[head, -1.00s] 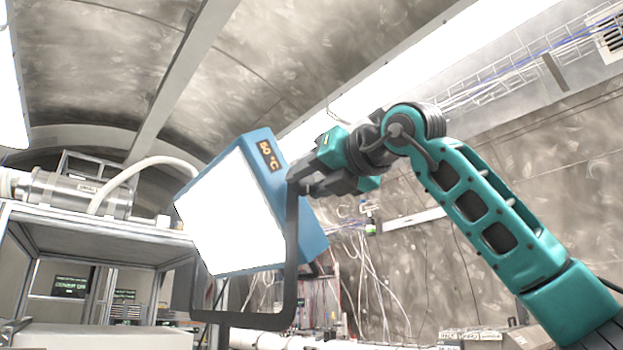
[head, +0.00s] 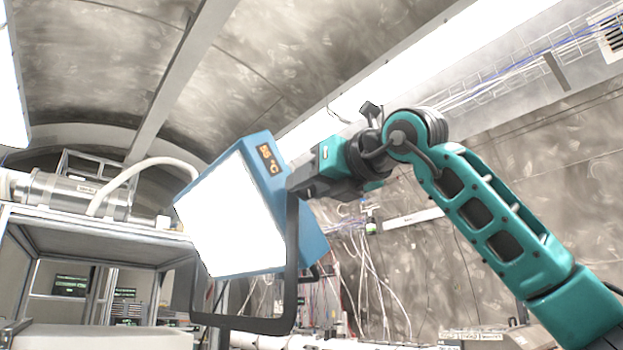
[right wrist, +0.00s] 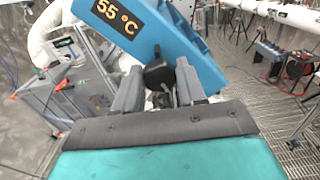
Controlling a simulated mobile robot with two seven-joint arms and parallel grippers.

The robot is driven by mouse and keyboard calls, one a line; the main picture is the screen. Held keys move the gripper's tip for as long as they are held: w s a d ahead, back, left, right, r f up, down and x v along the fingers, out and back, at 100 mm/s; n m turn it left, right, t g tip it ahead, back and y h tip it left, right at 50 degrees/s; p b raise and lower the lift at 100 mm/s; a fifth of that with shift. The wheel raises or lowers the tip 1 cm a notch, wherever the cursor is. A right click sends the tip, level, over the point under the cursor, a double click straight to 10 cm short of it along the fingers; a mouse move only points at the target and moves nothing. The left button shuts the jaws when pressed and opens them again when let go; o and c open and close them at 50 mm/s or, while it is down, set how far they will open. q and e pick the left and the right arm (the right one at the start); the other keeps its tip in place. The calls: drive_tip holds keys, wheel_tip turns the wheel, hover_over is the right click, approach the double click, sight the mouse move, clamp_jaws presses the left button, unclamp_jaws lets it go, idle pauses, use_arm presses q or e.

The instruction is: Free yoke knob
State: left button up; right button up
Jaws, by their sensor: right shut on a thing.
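A blue floodlight (head: 310,238) with a glowing white face and an orange "55 °C" display hangs tilted in a dark yoke (head: 291,270) in the head view. My right gripper (head: 296,183) is at the top of the yoke's right arm, against the lamp's side. In the right wrist view, my right gripper (right wrist: 158,88) is shut on the dark yoke knob (right wrist: 157,73), which shows between the two grey fingers. The lamp's blue housing (right wrist: 195,50) fills the space just beyond them. In the head view the gripper hides the knob. My left gripper is not in view.
A metal rack (head: 100,225) with a steel cylinder (head: 80,195) and white hose stands at left. Hanging cables (head: 375,285) are behind the lamp. In the right wrist view, open grated floor (right wrist: 245,90) lies at right.

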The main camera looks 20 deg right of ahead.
drive_tip(key=shift+a+f+n+p, duration=0.1)
drive_tip(key=shift+n+p, duration=0.65)
drive_tip(key=shift+n, duration=3.4)
drive_tip(key=shift+a+f+n+p, duration=0.1)
drive_tip(key=shift+n+p, duration=0.6)
drive_tip(key=shift+n, duration=3.45)
drive_tip(key=o, duration=1.1)
drive_tip(key=shift+c, duration=0.2)
drive_tip(key=shift+s, duration=0.1)
